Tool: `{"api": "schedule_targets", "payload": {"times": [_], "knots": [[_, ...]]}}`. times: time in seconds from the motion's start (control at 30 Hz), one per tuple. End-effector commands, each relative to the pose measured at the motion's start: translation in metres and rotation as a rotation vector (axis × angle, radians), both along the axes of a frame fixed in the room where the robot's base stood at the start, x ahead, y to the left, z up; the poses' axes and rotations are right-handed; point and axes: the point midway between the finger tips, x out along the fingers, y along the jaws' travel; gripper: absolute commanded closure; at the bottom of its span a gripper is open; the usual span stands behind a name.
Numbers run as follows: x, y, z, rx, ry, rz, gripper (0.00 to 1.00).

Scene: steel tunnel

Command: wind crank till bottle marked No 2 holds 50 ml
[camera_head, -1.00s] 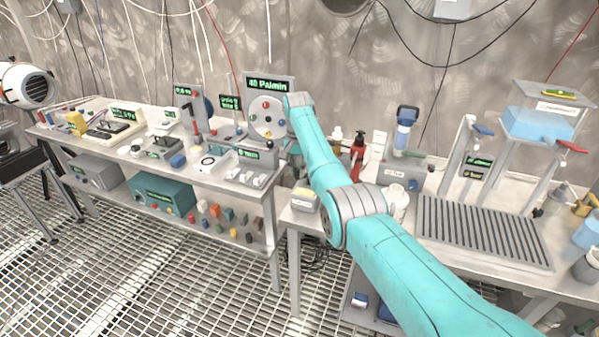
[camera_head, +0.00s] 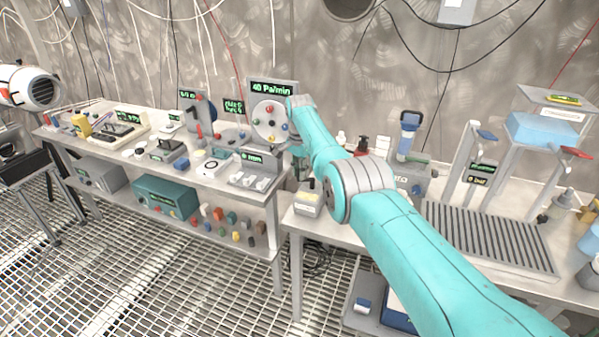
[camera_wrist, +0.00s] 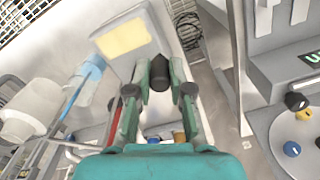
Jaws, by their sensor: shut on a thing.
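In the wrist view my gripper (camera_wrist: 159,90) is closed around a dark, rounded knob (camera_wrist: 159,72). The knob looks like a crank handle, but the crank's body is not clear. In the head view my own arm hides the gripper, close to the gap between the two benches. A blue transparent cylinder (camera_wrist: 85,82) stands left of the gripper in the wrist view, beside a white bottle-like thing (camera_wrist: 32,112). I can read no "No 2" mark or millilitre level on any bottle.
A disc with coloured knobs (camera_head: 269,121), under a "40 Pa/min" display (camera_head: 272,88), stands near my wrist. A ribbed tray (camera_head: 490,238) and a blue tank (camera_head: 543,130) are farther right.

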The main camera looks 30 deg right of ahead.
Motion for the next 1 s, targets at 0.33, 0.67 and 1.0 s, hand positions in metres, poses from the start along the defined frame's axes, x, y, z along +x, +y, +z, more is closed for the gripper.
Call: {"api": "schedule_targets", "payload": {"times": [0.33, 0.67, 1.0], "knots": [[0.000, 0.000, 0.000, 0.000, 0.001, 0.001, 0.54], [0.000, 0.000, 0.002, 0.000, 0.000, 0.001, 0.54], [0.001, 0.000, 0.053, -0.001, -0.003, 0.001, 0.54]]}}
